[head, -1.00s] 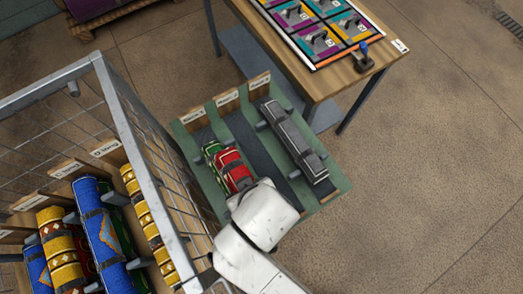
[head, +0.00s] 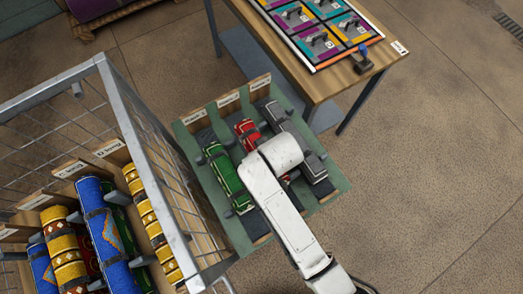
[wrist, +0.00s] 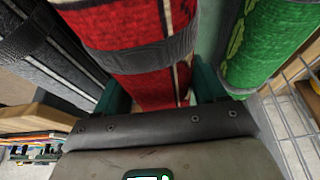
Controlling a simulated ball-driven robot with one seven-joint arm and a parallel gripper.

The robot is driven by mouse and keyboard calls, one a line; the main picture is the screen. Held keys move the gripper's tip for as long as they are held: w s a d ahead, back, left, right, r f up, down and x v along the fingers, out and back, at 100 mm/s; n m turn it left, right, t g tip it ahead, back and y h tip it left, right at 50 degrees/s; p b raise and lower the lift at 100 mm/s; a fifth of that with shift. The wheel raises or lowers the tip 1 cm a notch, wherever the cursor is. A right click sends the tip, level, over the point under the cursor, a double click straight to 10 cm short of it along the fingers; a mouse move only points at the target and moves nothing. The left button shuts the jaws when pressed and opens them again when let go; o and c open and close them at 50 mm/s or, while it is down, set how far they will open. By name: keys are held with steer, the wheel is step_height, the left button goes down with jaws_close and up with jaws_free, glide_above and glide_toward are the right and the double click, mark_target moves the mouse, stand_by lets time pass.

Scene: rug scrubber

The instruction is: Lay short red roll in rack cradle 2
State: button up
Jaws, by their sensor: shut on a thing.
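The red roll (head: 246,130), with dark bands, lies lengthwise over the middle lane of the green rack (head: 335,187), in line with the middle label (head: 228,98). It fills the upper middle of the wrist view (wrist: 150,55). My gripper (wrist: 160,92) is shut on it, with a teal finger on each side. In the head view my white wrist hides the fingers and the middle of the roll. I cannot tell whether the roll rests in the cradle or hangs just above it.
A green roll (head: 226,175) lies in the left cradle and a grey roll (head: 310,160) in the right one, both close beside the red roll. A wire cage (head: 150,150) with several patterned rolls stands left. A wooden table (head: 335,82) stands behind.

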steer(key=shift+f, duration=1.4)
steer(key=shift+f, duration=0.15)
steer(key=o, duration=1.1)
steer(key=shift+o, duration=0.2)
steer(key=v, duration=1.2)
